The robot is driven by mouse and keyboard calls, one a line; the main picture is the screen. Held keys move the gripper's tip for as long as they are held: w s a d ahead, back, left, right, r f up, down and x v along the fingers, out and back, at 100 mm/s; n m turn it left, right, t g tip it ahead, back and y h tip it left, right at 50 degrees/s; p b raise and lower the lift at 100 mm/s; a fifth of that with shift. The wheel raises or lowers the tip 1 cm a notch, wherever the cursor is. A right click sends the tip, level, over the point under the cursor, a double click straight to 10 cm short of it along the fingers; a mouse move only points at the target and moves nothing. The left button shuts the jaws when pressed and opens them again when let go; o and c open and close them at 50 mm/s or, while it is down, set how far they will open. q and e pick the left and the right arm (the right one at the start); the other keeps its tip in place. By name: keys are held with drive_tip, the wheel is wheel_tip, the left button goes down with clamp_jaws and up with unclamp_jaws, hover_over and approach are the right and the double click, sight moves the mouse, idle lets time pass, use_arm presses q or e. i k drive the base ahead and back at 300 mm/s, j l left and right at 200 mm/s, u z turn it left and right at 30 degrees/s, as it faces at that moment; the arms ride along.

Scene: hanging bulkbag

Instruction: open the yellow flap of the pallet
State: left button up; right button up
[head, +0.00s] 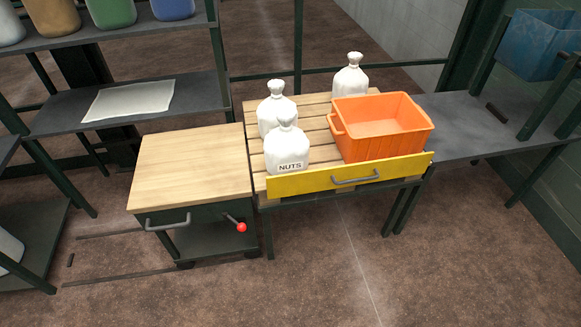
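The yellow flap (310,180) stands upright along the front edge of the wooden pallet (258,158). A grey bar handle (356,177) is on the flap's outer face, right of its middle. The pallet rests on a dark metal stand. On it, behind the flap, are an orange bin (382,138) and several white bags, the front one labelled NUTS (286,148). The flap hides the lower front of the bin. Neither of my grippers shows in the head view.
A wood-topped cart (192,165) with a grey handle and a red-knobbed lever (241,227) stands left of the pallet. A grey table (477,130) adjoins on the right, with a blue bin (540,45) above it. Shelves (60,120) stand at left. The floor in front is clear.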

sight(293, 183)
drive_tip(key=i+j+z, duration=0.1)
drive_tip(key=j, duration=0.3)
drive_tip(key=i+j+z, duration=0.15)
drive_tip(key=j, duration=0.25)
drive_tip(key=i+j+z, duration=0.1)
drive_tip(key=j, duration=0.3)
drive_tip(key=i+j+z, duration=0.15)
drive_tip(key=j, duration=0.3)
